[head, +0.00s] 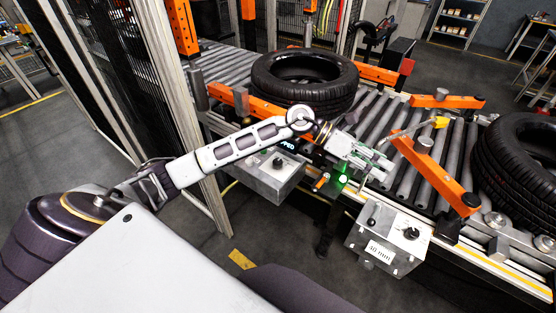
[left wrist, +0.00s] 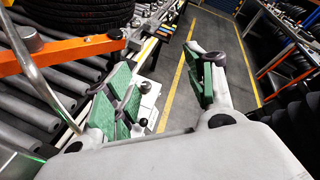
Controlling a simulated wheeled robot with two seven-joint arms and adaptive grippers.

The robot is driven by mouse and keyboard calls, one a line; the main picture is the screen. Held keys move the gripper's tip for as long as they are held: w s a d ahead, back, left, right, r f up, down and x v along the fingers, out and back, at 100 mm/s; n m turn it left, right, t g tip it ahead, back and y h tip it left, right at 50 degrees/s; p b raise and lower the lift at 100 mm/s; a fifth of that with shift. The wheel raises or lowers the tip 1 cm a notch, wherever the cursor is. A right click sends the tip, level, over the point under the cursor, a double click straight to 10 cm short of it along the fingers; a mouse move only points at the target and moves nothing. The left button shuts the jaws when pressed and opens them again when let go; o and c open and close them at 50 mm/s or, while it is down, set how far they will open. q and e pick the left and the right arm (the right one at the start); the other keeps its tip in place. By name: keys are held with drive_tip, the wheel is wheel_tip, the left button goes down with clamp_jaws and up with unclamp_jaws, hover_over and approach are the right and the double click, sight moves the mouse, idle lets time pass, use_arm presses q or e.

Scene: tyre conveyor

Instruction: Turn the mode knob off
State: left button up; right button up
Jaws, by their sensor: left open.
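Two grey control boxes are fixed at the conveyor's front side. The right box (head: 388,242) has a round black knob (head: 410,233) and a small black-tipped lever (head: 373,222) on top. The left box (head: 268,180) has a dark knob (head: 277,162) on top. I cannot tell from labels which is the mode knob. My left gripper (head: 376,160) is above the conveyor's front edge, beyond the right box and apart from its knob. In the left wrist view its green-padded fingers (left wrist: 165,88) are spread with nothing between them. My right gripper is not in view.
A tyre (head: 303,80) lies on the roller conveyor (head: 375,125), and another tyre (head: 518,155) is at the right. Orange guide arms (head: 435,170) stand close to my left gripper. A fence post (head: 165,85) stands left. The floor in front of the boxes is clear.

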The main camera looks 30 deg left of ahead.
use_arm(q)
drive_tip(key=a+f+m+y, duration=0.2)
drive_tip(key=a+f+y, duration=0.2)
drive_tip(key=a, duration=0.1)
drive_tip(key=g+y, duration=0.2)
drive_tip(key=y, duration=0.8)
hover_over(278, 161)
drive_tip(key=shift+r, duration=0.35)
drive_tip(key=shift+f, duration=0.15)
wheel_tip(278, 161, down, 12)
drive_tip(key=shift+f+p, duration=0.1)
drive_tip(key=shift+p, duration=0.7)
drive_tip(key=shift+f, duration=0.7)
drive_tip(key=shift+c, duration=0.4)
